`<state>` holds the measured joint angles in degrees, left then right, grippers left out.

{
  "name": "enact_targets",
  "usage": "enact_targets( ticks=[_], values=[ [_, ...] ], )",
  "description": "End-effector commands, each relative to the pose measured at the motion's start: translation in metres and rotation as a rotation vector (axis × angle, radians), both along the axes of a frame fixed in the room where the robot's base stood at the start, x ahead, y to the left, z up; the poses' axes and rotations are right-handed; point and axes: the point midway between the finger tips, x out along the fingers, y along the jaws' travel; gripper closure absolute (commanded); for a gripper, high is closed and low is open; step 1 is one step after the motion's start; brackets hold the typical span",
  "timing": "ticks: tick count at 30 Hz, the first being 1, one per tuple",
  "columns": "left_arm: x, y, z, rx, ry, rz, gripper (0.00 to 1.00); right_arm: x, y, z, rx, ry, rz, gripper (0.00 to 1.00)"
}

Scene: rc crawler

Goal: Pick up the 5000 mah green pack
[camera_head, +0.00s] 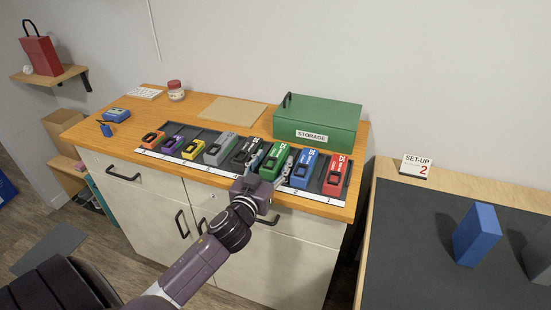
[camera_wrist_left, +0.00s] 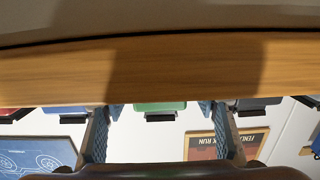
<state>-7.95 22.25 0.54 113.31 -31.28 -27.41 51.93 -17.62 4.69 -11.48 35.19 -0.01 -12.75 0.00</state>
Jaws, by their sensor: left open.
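The green pack (camera_head: 273,158) stands in the row of battery packs on the wooden counter, between a black pack (camera_head: 245,150) and a blue pack (camera_head: 304,168). My left gripper (camera_head: 270,172) is open at the front of the green pack, with one finger towards each side of it. In the left wrist view the green pack (camera_wrist_left: 160,107) shows between the two open fingers (camera_wrist_left: 162,112), with a gap on each side. I cannot tell how far the fingers reach along it. Its capacity label is not readable. My right gripper is not in view.
Red (camera_head: 337,175), grey (camera_head: 220,147), yellow (camera_head: 195,148), purple (camera_head: 173,144) and orange (camera_head: 153,138) packs share the row. A green storage box (camera_head: 330,112) stands behind. A dark-topped table (camera_head: 420,240) with a blue block (camera_head: 476,235) is at right.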

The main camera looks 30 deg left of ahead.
Motion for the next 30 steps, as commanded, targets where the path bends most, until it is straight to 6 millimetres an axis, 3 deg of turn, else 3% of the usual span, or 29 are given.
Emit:
enact_targets(
  ticks=[6,14,27,30],
  values=[
    [0.020,0.005,-0.001,0.001,0.000,0.000,0.46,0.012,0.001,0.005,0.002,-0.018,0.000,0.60],
    [0.021,0.005,-0.002,0.000,0.001,0.000,0.47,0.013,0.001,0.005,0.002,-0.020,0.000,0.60],
    [0.021,0.005,-0.002,0.000,0.000,0.000,0.95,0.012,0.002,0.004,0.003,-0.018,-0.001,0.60],
    [0.021,0.005,0.000,0.001,-0.003,-0.001,1.00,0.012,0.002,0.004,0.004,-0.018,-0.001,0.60]
  ],
)
